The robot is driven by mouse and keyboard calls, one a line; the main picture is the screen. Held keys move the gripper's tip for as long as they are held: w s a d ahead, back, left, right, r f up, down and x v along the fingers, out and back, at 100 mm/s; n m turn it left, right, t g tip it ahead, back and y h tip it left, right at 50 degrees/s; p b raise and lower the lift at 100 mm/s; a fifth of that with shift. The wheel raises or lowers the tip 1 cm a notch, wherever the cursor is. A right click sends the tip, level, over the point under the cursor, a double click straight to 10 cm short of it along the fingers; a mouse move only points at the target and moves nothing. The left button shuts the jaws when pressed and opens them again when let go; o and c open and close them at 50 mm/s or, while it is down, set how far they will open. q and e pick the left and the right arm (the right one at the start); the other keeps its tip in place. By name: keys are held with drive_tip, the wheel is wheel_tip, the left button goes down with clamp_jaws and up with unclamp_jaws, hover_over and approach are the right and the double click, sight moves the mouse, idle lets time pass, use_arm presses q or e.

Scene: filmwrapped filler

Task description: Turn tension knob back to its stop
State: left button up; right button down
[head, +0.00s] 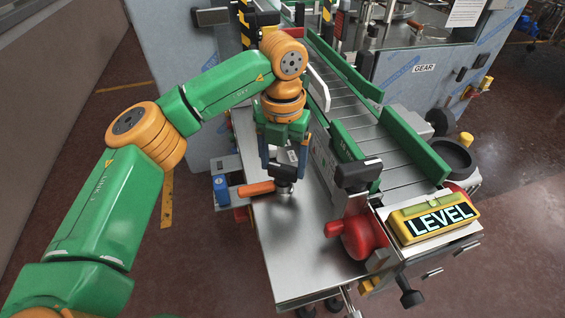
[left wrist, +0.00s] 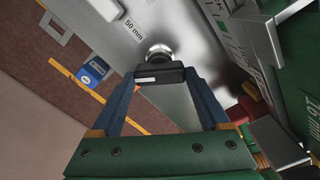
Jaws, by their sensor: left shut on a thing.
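My left gripper (head: 283,168) points down over the steel plate (head: 300,240), its fingers shut on a dark knob (head: 285,174). In the left wrist view, the black block-shaped knob (left wrist: 160,76) sits between the two blue-grey fingertips, with a bright round metal collar (left wrist: 158,53) just beyond it. An orange handle (head: 257,188) sticks out to the left, close beside the knob. The fingers partly hide the knob, and its turn angle or a stop cannot be made out. My right gripper is not in view.
A red knob (head: 357,237) and a yellow "LEVEL" display (head: 434,219) stand at the front right. A blue box (head: 221,188) is left of the plate. The plate's front is clear.

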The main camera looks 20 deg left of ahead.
sight(283, 166)
use_arm(q)
drive_tip(key=shift+w+r+n+b, duration=0.1)
drive_tip(key=shift+n+b, duration=0.2)
drive_tip(key=shift+n, duration=1.3)
drive_tip(key=o, duration=1.2)
drive_tip(key=shift+o, duration=0.2)
wheel_tip(283, 166, up, 7)
drive_tip(key=shift+r, duration=0.1)
